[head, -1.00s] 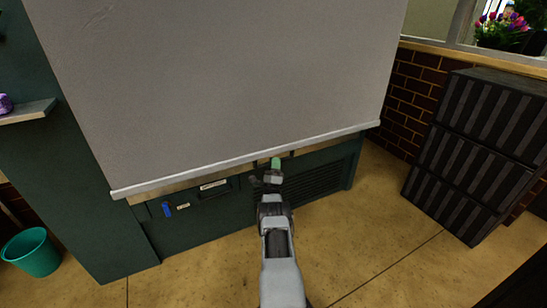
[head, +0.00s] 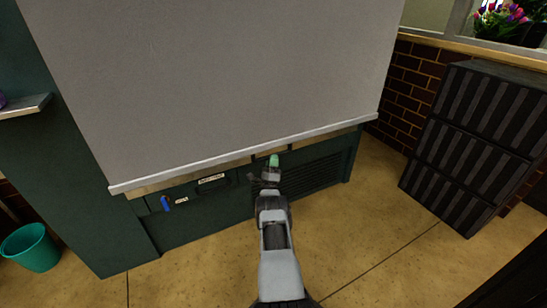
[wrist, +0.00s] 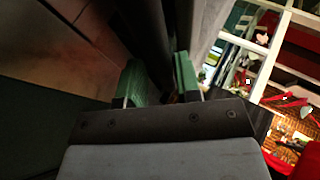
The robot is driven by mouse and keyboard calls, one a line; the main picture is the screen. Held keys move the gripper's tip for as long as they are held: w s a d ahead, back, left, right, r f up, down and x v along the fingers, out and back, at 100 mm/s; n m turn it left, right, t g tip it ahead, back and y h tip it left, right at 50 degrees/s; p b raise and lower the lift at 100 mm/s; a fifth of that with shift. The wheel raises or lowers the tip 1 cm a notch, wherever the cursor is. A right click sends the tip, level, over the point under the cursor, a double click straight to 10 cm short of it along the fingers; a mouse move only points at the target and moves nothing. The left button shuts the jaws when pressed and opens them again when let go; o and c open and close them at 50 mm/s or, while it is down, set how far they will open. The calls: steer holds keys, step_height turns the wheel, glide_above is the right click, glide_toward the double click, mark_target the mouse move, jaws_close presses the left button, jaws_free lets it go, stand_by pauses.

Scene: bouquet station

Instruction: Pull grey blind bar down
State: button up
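A large grey blind (head: 215,75) hangs over a dark green unit. Its pale grey bar (head: 190,171) runs along the bottom edge, slightly tilted in the picture and just above a tan ledge. My gripper (head: 273,161) is at the bar's lower edge, right of its middle; one green fingertip shows there. In the wrist view, the two green fingers of my gripper (wrist: 160,80) stand apart. A dark strip passes behind the gap between them, with a pale surface to the right. I see no clear contact with the bar.
The dark green unit (head: 205,225) has a blue-handled item (head: 165,203) and small labels on its front. Black slatted crates (head: 470,145) stand stacked on the right. A teal bin (head: 31,248) stands at the left. Tan floor around my arm is clear.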

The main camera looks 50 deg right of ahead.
steer(key=p+v, duration=0.2)
steer(key=v, duration=1)
steer(key=shift+s, duration=0.15)
steer(key=shift+f, duration=0.15)
